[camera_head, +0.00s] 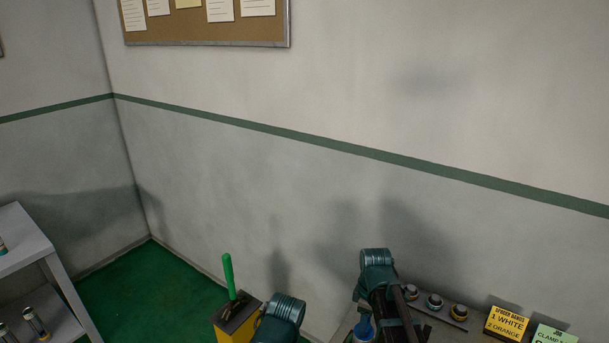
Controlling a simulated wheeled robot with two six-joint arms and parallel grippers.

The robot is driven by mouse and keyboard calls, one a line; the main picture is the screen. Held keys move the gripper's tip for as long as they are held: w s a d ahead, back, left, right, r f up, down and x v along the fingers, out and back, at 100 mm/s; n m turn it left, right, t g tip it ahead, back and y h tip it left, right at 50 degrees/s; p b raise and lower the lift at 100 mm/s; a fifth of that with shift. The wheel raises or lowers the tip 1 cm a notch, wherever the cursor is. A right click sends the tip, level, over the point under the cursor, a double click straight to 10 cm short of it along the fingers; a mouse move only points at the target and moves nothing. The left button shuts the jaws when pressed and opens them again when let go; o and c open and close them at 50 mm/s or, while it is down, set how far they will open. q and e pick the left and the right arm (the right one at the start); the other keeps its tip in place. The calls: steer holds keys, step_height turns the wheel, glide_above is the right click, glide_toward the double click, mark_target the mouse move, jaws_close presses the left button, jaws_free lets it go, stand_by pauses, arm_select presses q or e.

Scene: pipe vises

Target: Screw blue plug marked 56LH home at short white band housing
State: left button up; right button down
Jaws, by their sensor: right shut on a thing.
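My right gripper (402,334) reaches down over the grey bench at the bottom of the head view. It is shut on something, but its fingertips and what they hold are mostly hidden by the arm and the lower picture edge. A small blue object (364,327) with white beneath it shows just left of the gripper; I cannot tell whether it is the blue plug, and no marking is readable. The short white band housing cannot be made out. Of my left arm only a dark teal link shows at the bottom; its gripper is out of view.
Several small round fittings (435,300) stand along the bench's back, near a yellow card (507,323) reading "1 WHITE, 2 ORANGE" and a green card (555,335). A yellow stand (232,327) with a green handle (228,276) is left. A grey shelf (22,240) stands far left.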

steer(key=n, duration=0.5)
steer(key=shift+n, duration=0.4)
steer(key=shift+c, duration=2.2)
jaws_free()
step_height(320, 180, up, 2)
steer(key=shift+r+p, duration=0.2)
steer(key=shift+p, duration=1)
steer(key=shift+f, duration=0.1)
